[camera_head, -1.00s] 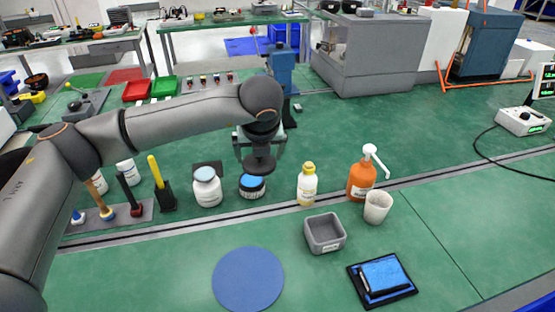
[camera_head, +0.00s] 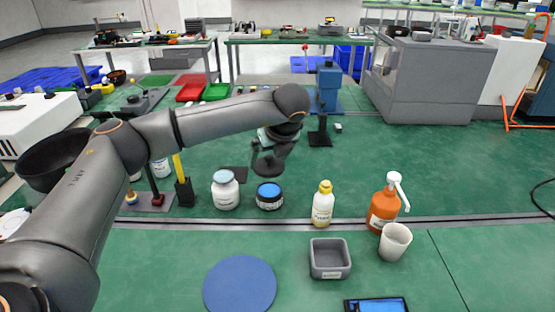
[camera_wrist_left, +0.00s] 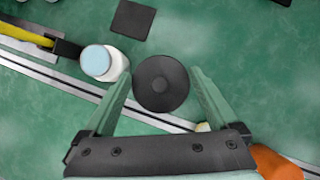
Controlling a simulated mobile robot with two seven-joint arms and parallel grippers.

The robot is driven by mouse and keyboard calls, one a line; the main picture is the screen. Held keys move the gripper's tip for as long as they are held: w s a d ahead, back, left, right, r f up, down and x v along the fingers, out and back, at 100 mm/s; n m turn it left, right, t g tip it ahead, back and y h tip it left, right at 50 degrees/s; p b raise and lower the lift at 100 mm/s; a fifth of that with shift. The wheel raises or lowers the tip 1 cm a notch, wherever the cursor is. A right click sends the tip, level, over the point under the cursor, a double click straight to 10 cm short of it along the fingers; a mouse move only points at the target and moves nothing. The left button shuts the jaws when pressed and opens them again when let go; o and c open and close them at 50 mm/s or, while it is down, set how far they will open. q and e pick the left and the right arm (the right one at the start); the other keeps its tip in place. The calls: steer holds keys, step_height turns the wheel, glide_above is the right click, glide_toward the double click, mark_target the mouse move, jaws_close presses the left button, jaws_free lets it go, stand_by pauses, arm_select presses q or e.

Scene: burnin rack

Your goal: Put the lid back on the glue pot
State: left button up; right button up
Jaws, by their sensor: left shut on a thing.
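My left gripper (camera_head: 270,150) is shut on a dark round lid (camera_head: 268,165), which shows as a black disc between its two fingers in the left wrist view (camera_wrist_left: 160,83). In the head view the lid hangs just above and behind a short dark pot (camera_head: 269,196) with a pale label and a blue top face, apart from it. I take this for the glue pot; the lid hides it in the left wrist view. A white jar (camera_head: 226,190) with a light-blue top stands to its left, also in the left wrist view (camera_wrist_left: 103,65). My right gripper is not in view.
A yellow-capped bottle (camera_head: 322,204), an orange pump bottle (camera_head: 383,208) and a white cup (camera_head: 395,242) stand to the right. A grey bin (camera_head: 330,260) and a blue round mat (camera_head: 240,285) lie in front. A black square (camera_head: 233,174) lies behind the white jar.

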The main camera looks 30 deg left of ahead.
mark_target(271, 167)
arm_select(q)
steer(key=shift+a+f+b, duration=0.1)
steer(key=shift+f+b, duration=0.45)
steer(key=shift+f, duration=0.7)
steer(key=shift+f+b, duration=0.4)
steer(key=shift+f, duration=0.45)
steer(key=shift+f+b, duration=0.45)
steer(key=shift+f, duration=0.05)
steer(key=shift+f+b, duration=0.55)
steer(key=shift+f, duration=0.05)
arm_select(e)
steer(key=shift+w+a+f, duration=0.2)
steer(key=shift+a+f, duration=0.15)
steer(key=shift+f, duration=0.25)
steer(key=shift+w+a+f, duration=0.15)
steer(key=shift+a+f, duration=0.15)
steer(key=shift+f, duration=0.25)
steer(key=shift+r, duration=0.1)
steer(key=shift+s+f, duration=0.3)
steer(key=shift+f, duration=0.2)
